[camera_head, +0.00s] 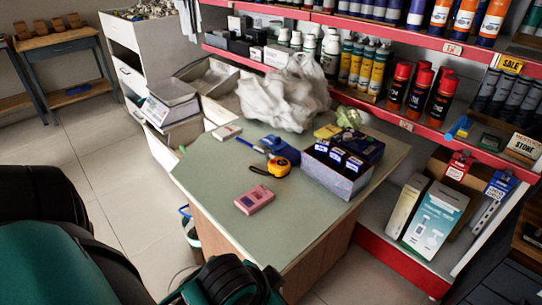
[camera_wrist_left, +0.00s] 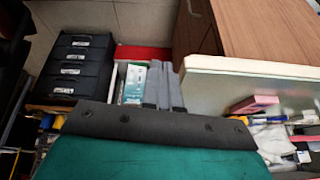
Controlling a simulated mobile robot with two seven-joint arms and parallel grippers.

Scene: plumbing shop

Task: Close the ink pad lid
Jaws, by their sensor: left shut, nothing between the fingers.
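A small flat pink case (camera_head: 254,199), which looks like the ink pad, lies on the near part of the green-topped table (camera_head: 215,165). Whether its lid is open or shut is too small to tell. A pink shape on the table also shows in the left wrist view (camera_wrist_left: 253,104). My left gripper (camera_wrist_left: 164,90) shows in the left wrist view with its two grey fingers together and empty, apart from the pink case and off the table edge. I cannot make out its fingertips in the head view. My right gripper is not in view.
A tape measure (camera_head: 280,167), a box of dark blue packs (camera_head: 337,170) and a white plastic bag (camera_head: 284,92) stand beyond the pink case. A red-edged shelf (camera_head: 390,118) with bottles and cans runs behind.

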